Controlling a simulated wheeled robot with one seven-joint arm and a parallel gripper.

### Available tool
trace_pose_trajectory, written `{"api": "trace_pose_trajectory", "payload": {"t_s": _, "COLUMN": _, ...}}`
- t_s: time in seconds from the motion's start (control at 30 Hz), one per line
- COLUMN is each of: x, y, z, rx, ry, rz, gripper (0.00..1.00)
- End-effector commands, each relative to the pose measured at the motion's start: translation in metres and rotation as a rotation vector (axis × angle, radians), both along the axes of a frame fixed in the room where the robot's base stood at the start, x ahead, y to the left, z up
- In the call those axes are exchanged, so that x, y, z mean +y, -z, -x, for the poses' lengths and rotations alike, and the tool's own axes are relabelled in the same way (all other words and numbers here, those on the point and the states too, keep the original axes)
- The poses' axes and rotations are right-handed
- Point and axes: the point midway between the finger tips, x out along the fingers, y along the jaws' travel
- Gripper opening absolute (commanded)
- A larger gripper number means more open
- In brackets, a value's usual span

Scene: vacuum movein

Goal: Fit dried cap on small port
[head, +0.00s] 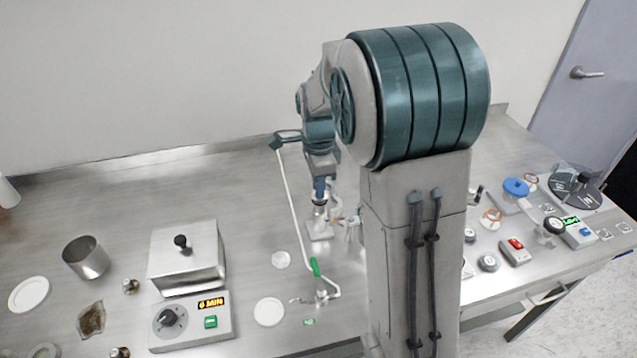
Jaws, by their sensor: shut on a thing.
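My gripper (319,200) points down at the middle of the bench, just left of my column. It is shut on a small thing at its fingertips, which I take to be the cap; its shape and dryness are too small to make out. Right below the fingertips stands a small pale metal fitting on a flat base (320,232), partly beside my column. It may carry the small port, but I cannot pick out the port's opening. I cannot tell whether the held thing touches the fitting.
A white tube with a green handle (315,267) rises close left of my arm. A lidded metal box (186,258) with a "6 MIN" timer panel (190,322), a metal cup (86,257) and white discs lie left. Gauges and a red-button box (515,251) lie right.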

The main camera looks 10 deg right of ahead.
Motion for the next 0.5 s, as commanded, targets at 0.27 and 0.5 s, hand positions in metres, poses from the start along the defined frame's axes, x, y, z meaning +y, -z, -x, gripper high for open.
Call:
{"api": "trace_pose_trajectory", "payload": {"t_s": 0.27, "x": 0.0000, "y": 0.0024, "z": 0.0000, "rx": 0.000, "ry": 0.000, "rz": 0.000, "gripper": 0.00}}
{"api": "trace_pose_trajectory", "payload": {"t_s": 0.5, "x": 0.0000, "y": 0.0053, "z": 0.0000, "rx": 0.000, "ry": 0.000, "rz": 0.000, "gripper": 0.00}}
